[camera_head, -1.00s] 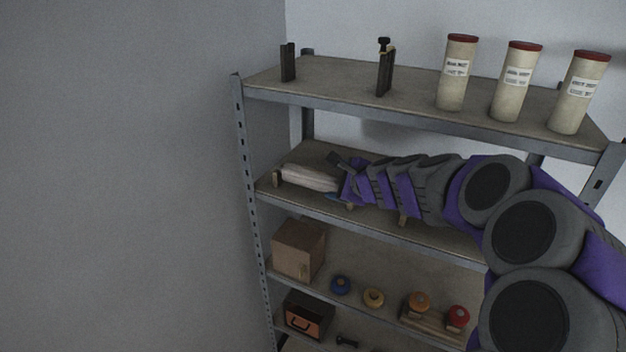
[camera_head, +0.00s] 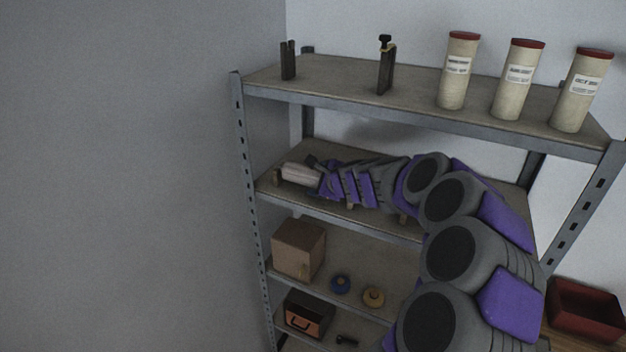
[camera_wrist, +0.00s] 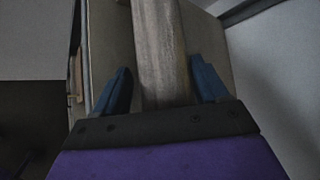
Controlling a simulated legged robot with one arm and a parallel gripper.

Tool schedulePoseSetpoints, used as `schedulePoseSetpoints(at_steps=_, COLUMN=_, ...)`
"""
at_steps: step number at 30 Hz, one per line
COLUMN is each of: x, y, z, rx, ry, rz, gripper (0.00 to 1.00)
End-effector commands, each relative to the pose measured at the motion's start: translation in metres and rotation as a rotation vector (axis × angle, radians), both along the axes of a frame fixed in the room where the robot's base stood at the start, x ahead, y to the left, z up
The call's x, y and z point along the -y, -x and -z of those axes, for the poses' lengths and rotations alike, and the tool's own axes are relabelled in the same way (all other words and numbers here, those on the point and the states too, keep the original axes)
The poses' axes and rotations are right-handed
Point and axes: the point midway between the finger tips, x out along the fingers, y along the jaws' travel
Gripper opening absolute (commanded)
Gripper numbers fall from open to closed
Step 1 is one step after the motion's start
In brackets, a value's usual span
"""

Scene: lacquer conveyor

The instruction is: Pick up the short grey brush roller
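A pale grey roller (camera_head: 298,172) lies on the second shelf from the top, near its left end. My arm reaches in from the right and my gripper (camera_head: 316,165) covers the roller's right part. In the wrist view the roller (camera_wrist: 160,45) runs lengthwise between the two blue fingers of my gripper (camera_wrist: 161,66). The fingers are open, one on each side, with a gap to the roller on both sides. The roller's near end is hidden behind the gripper's dark palm edge.
Small wooden blocks, one of them at the left (camera_head: 276,177), stand along the shelf's front edge. The top shelf (camera_head: 330,82) is close above and holds several tubes (camera_head: 458,70) and dark brackets (camera_head: 385,68). A cardboard box (camera_head: 298,250) is below. A grey wall is at left.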

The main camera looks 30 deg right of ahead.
Motion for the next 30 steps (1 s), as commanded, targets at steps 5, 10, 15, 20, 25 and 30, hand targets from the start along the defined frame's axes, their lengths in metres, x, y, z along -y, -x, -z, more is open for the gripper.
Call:
schedulePoseSetpoints(at_steps=5, x=0.001, y=-0.0011, z=0.0007, rx=0.0, ry=-0.002, rz=0.001, gripper=0.72)
schedulePoseSetpoints(at_steps=10, x=0.0001, y=-0.0014, z=0.0005, rx=0.0, ry=-0.001, rz=0.001, gripper=0.64)
schedulePoseSetpoints(at_steps=15, x=-0.0018, y=-0.0013, z=0.0001, rx=0.001, ry=0.0, rz=0.0, gripper=0.47)
schedulePoseSetpoints(at_steps=20, x=-0.002, y=-0.0011, z=-0.0003, rx=0.001, ry=0.0, rz=0.0, gripper=0.32)
schedulePoseSetpoints(at_steps=25, x=0.0, y=-0.0011, z=-0.0002, rx=0.001, ry=-0.001, rz=0.001, gripper=0.23)
schedulePoseSetpoints(at_steps=30, x=0.0003, y=-0.001, z=-0.0008, rx=0.002, ry=0.0, rz=0.001, gripper=0.23)
